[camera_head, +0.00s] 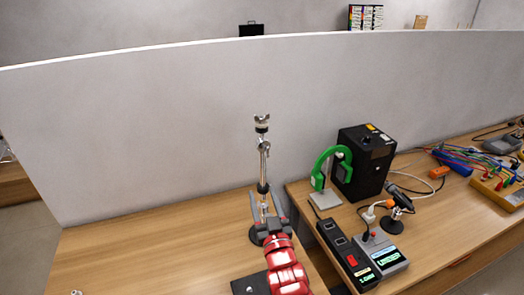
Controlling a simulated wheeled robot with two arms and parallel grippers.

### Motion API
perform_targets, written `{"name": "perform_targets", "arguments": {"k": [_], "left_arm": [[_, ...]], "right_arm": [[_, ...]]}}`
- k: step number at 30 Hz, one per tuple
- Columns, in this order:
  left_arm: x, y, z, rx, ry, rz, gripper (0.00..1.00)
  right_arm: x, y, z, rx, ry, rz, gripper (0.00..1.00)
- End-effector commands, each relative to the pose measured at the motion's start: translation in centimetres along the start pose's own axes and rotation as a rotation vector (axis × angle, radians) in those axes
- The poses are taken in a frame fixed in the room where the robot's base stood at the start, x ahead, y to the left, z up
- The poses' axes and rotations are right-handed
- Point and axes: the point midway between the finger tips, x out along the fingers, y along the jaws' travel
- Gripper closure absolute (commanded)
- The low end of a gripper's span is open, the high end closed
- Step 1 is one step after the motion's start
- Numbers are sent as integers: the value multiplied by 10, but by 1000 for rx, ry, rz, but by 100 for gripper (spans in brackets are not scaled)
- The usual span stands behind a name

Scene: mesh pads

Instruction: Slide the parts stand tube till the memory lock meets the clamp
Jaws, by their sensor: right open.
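The parts stand (263,165) is a slim chrome tube standing upright on the wooden table near its right edge. A pale forked piece with a dark collar sits at its top. A joint shows a little below the top, and a dark collar (263,188) lower down. I cannot tell which of these is the memory lock and which the clamp. My right gripper (265,202) is open, its two grey fingers on either side of the lower stand, just below the dark collar. I cannot tell whether they touch it. The gripper and its red arm partly hide the dark round base (256,235).
A grey partition (140,140) rises behind the table (120,255). The table left of the stand is mostly clear. A second table at right holds a green clamp-shaped device (321,168), a black box (362,165), a small microscope-like device (398,208) and two boxes with buttons (382,256).

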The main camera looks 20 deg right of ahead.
Motion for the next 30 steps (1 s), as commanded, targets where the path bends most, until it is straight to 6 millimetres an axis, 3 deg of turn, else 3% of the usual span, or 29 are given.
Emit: {"name": "perform_targets", "arguments": {"k": [2,7,14,20,26,30], "left_arm": [[9,0,-2,0,0,0,50],[11,-1,-2,0,0,0,50],[-16,1,3,0,0,0,50],[-55,3,9,0,0,0,50],[-77,4,13,0,0,0,50],[-59,3,10,0,1,0,50]], "right_arm": [[1,8,-7,10,-64,31,44],[-2,19,0,24,-157,73,44],[8,21,9,30,-163,78,44],[24,23,14,26,-163,79,44],[52,25,15,26,-162,78,44],[79,28,12,26,-174,79,44]]}}
